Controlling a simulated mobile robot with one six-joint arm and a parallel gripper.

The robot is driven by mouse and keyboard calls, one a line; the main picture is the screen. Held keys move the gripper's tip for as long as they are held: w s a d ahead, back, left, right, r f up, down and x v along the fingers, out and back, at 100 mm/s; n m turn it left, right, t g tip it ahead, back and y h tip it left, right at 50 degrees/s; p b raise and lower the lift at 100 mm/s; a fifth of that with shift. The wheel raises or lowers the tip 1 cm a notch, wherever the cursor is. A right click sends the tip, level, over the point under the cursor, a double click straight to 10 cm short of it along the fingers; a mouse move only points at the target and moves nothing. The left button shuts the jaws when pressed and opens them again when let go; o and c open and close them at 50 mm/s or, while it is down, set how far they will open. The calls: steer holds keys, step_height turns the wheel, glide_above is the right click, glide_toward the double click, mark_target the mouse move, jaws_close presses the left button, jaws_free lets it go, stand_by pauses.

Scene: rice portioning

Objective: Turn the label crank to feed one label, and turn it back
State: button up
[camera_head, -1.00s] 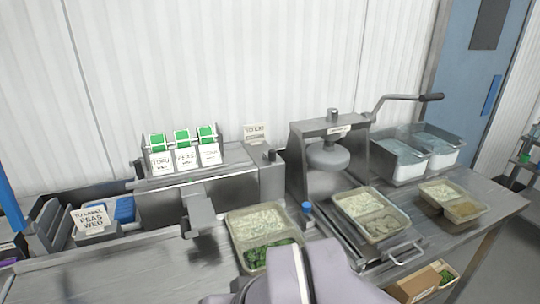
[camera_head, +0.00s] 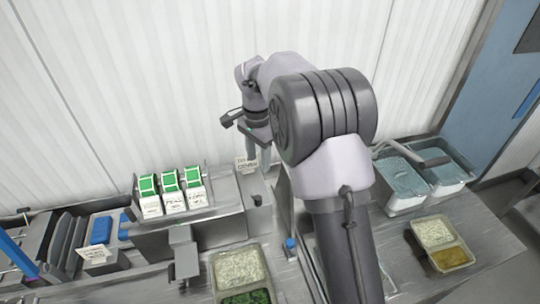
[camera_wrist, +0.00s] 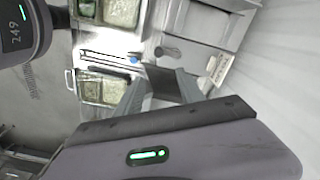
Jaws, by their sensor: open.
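My gripper (camera_head: 259,166) is open and points down above and behind that box, beside a small white sign (camera_head: 246,164). It looks empty and apart from the knob. In the wrist view, my two fingers (camera_wrist: 160,82) are spread with a dark surface between them. The sign (camera_wrist: 220,68) is to their right.
A tray with rice and greens (camera_head: 240,269) sits in front of the label machine, with a blue-capped bottle (camera_head: 290,243) beside it. My arm hides most of the press. Two water tubs (camera_head: 404,184) and another filled tray (camera_head: 440,244) stand at the right.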

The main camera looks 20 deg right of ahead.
glide_above(258, 197)
step_height(258, 197, down, 6)
step_height(258, 197, down, 10)
steer(key=shift+s+a+f, duration=0.1)
steer(key=shift+f, duration=0.6)
jaws_close()
